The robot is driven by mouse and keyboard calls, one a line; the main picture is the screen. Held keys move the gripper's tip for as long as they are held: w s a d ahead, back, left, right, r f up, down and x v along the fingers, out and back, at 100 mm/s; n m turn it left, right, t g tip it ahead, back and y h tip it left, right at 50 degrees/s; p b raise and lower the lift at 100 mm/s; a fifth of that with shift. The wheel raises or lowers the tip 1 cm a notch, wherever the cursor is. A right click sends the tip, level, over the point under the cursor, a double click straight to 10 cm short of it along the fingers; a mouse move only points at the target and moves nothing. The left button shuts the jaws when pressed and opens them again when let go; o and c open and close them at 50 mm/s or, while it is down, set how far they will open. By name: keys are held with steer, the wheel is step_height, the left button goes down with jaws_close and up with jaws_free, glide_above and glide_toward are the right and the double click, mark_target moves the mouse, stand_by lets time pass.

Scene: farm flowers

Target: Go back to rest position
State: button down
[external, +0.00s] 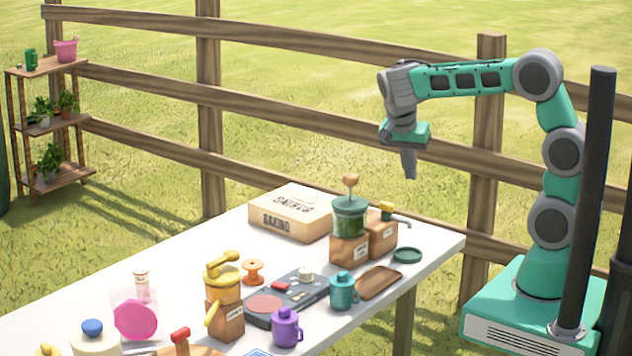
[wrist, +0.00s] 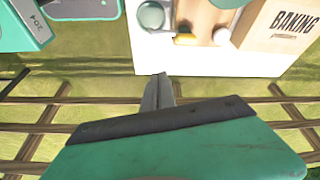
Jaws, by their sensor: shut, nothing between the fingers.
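My gripper (external: 409,165) hangs from the raised arm with its fingers pointing down, above the far right end of the white table (external: 425,245). Its fingers are together and empty. In the wrist view my gripper (wrist: 158,80) points toward the table's edge, with the white table (wrist: 190,60) beyond it. The arm is bent, its forearm roughly level, and touches nothing on the table.
A cardboard baking box (external: 290,213) and a green-jarred grinder (external: 350,218) stand near the table's far end. A teal cup (external: 343,291), a purple cup (external: 286,328) and a yellow grinder (external: 223,290) stand nearer. A wooden fence (external: 300,112) runs behind. Air around the gripper is clear.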

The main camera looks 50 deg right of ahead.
steer(key=s+a+f+n+y, duration=0.2)
steer(key=s+a+f+n, duration=0.3)
steer(key=f+n, duration=0.6)
steer(key=s+a+r+n+y, duration=0.2)
steer(key=s+a+n, duration=0.25)
steer(key=s, duration=0.45)
steer(key=d+r+t, duration=0.1)
steer(key=r, duration=0.2)
steer(key=d+r+t, duration=0.1)
steer(key=r, duration=0.1)
steer(key=shift+w+d+t, duration=0.3)
steer(key=shift+w+d, duration=0.05)
steer(key=shift+w, duration=0.05)
stand_by(0.4)
